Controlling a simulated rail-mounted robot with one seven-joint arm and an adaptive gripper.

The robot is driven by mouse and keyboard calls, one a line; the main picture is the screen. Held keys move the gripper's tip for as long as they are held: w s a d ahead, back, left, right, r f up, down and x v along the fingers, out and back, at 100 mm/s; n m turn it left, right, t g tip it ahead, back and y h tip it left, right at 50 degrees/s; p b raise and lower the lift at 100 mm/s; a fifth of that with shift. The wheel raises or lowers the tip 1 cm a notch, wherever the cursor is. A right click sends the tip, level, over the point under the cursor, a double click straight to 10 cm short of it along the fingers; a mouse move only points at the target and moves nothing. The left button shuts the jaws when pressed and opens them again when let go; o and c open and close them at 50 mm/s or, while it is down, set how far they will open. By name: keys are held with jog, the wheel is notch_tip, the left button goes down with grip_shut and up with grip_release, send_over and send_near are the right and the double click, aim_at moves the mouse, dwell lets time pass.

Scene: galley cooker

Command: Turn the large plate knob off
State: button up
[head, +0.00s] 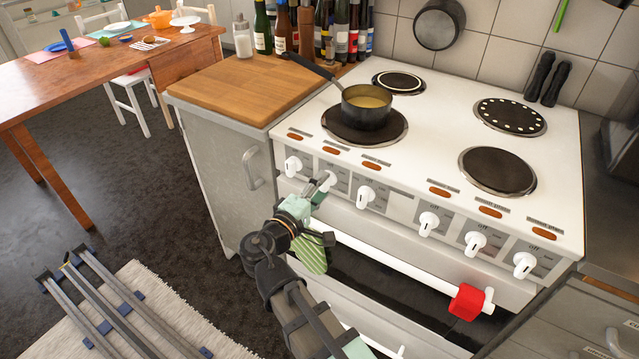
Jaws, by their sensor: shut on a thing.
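A row of several white knobs runs along the front panel of the white cooker (450,120). My gripper (321,187) is at the second knob from the left (329,180) and is shut on it. The fingers partly hide this knob. Small labels and orange lamps sit above the knobs, but I cannot read the labels well enough to tell which is the large plate knob. A dark pot (366,112) with yellowish contents stands on the front left plate (342,129), its handle pointing to the back left.
Other knobs (293,166) (366,196) stand close on both sides of my gripper. A rail with a green striped cloth (312,255) and a red cloth (467,302) runs below. A wooden worktop (235,90) with bottles is at the left.

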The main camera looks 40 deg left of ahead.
dwell(0.4)
jog(key=o, duration=1.2)
jog(key=shift+c, duration=0.2)
jog(key=s, duration=1.2)
jog(key=shift+d, duration=0.35)
